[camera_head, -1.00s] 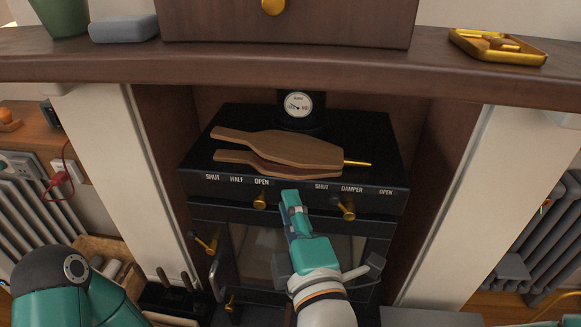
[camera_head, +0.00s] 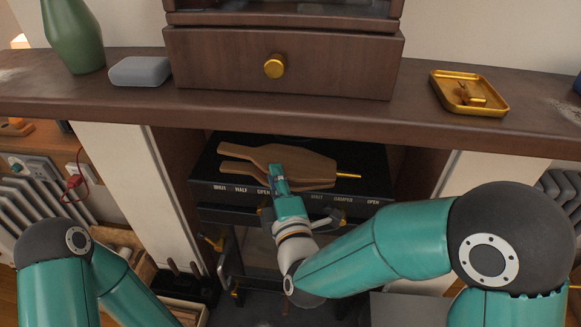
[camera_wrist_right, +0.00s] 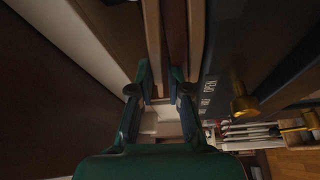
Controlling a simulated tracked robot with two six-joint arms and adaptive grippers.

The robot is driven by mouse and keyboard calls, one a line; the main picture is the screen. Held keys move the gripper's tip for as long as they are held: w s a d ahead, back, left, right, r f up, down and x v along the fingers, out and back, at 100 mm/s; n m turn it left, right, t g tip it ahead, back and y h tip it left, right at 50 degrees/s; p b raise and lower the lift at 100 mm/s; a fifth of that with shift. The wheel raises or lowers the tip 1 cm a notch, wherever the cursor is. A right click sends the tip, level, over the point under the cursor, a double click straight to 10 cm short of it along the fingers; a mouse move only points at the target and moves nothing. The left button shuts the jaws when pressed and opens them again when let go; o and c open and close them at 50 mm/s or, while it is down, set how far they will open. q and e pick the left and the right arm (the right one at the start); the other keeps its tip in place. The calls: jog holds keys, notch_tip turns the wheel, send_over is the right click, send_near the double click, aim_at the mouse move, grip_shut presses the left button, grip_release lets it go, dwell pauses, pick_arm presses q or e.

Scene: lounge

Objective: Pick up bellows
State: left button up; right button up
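The wooden bellows (camera_head: 290,162) lie flat on the black stove top, with two tan boards and a brass nozzle pointing right. My right gripper (camera_head: 277,178) is at their front edge in the head view and covers part of it. In the right wrist view, the open fingers of my right gripper (camera_wrist_right: 160,78) are close to the bellows (camera_wrist_right: 154,40). One board lies between the fingertips, and the other finger overlaps the dark red middle; contact cannot be told. My left arm shows at lower left, but its gripper is out of view.
A wooden mantel shelf (camera_head: 130,103) overhangs the stove (camera_head: 375,185). It carries a green vase (camera_head: 73,38), a grey block (camera_head: 140,71), a drawer cabinet (camera_head: 330,65) and a brass tray (camera_head: 437,93). Brass knobs (camera_wrist_right: 243,103) are close to the right gripper.

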aim_at(268, 145)
jog(key=shift+d+p+x, duration=0.15)
jog(key=shift+p+x, duration=0.1)
jog(key=shift+x, duration=1.2)
jog(key=shift+d+p+x, duration=0.1)
jog(key=shift+p+x, duration=0.1)
jog(key=shift+x, duration=1.2)
jog(key=shift+c, duration=0.4)
